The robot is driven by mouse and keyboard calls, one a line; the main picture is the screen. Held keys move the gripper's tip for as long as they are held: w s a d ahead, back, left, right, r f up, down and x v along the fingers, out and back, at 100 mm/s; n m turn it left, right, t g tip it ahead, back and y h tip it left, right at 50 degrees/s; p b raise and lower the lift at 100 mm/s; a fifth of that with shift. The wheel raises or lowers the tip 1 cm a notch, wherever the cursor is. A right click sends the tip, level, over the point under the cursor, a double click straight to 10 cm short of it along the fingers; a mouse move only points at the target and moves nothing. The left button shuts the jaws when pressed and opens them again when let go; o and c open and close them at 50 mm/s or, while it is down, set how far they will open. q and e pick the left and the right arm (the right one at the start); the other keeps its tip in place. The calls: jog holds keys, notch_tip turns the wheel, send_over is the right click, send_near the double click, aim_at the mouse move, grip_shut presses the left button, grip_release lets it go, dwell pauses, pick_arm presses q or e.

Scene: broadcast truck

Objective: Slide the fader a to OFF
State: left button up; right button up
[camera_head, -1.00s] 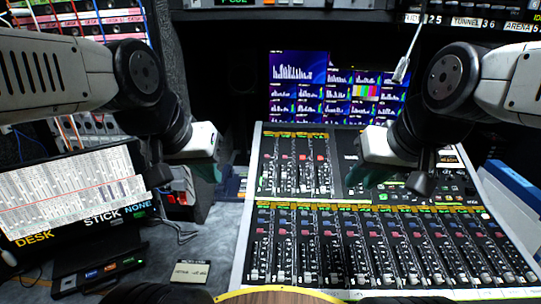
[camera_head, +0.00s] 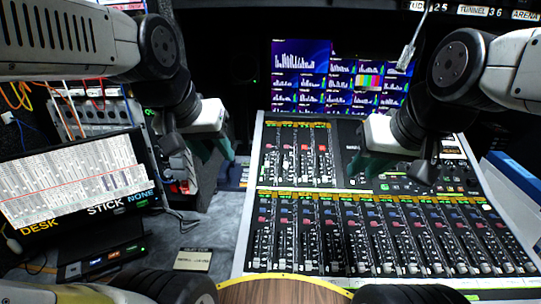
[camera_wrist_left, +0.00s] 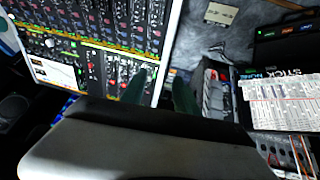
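The mixing console (camera_head: 252,225) stands in front of me, with a long lower row of faders and a shorter upper bank at left. It also shows in the left wrist view (camera_wrist_left: 158,75). The labels are too small to read, so I cannot tell which fader is a. My left gripper (camera_head: 217,150) hovers left of the console's upper left edge, apart from any fader. In the left wrist view its two dark green fingers (camera_wrist_left: 160,94) are spread with nothing between them. My right gripper (camera_head: 370,165) hangs over the upper middle of the console; its fingertips are partly hidden.
A screen wall (camera_head: 300,62) is behind the console. A thin gooseneck lamp (camera_head: 408,55) stands near my right arm. At left are a tilted monitor (camera_head: 80,175) and small boxes (camera_head: 103,262). A blue binder (camera_head: 515,180) lies right. The grey desk left of the console is mostly clear.

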pick_arm(q)
jog(key=w+f+y, duration=0.1)
jog(key=w, duration=1)
jog(key=g, duration=0.2)
send_near(267, 161)
jog(key=shift+t+y, duration=0.3)
jog(key=shift+y, duration=0.1)
jog(key=x, duration=0.8)
jog(key=shift+d+f, duration=0.4)
jog(key=shift+s, duration=0.1)
grip_shut()
